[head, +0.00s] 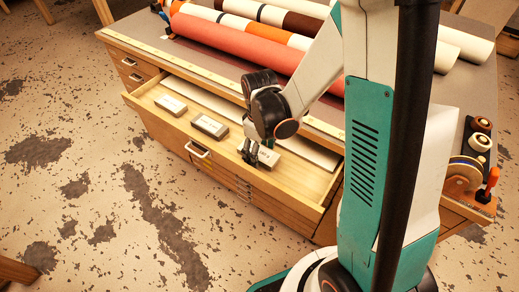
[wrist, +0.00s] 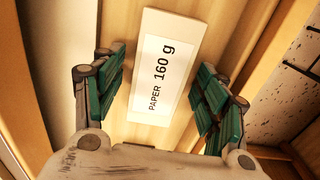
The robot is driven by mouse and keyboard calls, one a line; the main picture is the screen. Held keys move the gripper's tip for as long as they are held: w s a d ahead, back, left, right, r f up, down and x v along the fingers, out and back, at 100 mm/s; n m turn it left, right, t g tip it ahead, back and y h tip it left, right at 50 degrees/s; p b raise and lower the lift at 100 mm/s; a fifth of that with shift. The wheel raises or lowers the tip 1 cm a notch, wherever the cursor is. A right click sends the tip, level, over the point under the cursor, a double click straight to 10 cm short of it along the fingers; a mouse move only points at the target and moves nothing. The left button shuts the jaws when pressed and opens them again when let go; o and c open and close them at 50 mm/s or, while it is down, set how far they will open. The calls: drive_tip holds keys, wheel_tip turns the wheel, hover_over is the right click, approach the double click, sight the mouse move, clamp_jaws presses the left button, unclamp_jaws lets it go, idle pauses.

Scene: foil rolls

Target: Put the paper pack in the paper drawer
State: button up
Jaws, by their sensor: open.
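A white pack labelled "PAPER 160 g" (wrist: 160,65) lies flat on light wood between my fingers in the wrist view. In the head view this pack (head: 267,156) is in the open wooden drawer (head: 180,128), towards its right end, partly hidden by my gripper. My gripper (head: 256,154) reaches down into the drawer over the pack. Its green-padded fingers (wrist: 162,92) are open, one on each side of the pack, with visible gaps. Two other small packs, one at the left (head: 171,104) and one in the middle (head: 209,126), lie in the same drawer.
A long pale strip (head: 215,103) lies along the drawer's back. Rolls (head: 240,40) lie on the worktop above. Shut drawers (head: 132,77) are at the cabinet's left. Tape rolls and tools (head: 478,150) stand at the right end. The floor in front is clear.

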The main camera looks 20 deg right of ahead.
wheel_tip(320, 180, up, 12)
drive_tip(key=p, duration=0.4)
wheel_tip(320, 180, up, 9)
drive_tip(key=m+t, duration=0.3)
hover_over(260, 152)
drive_tip(key=s, duration=0.5)
drive_tip(key=s+r+m+t, duration=0.4)
drive_tip(key=s+r, duration=0.1)
drive_tip(key=s, duration=0.1)
drive_tip(key=shift+s+r, duration=0.2)
drive_tip(key=shift+r, duration=0.1)
idle(0.3)
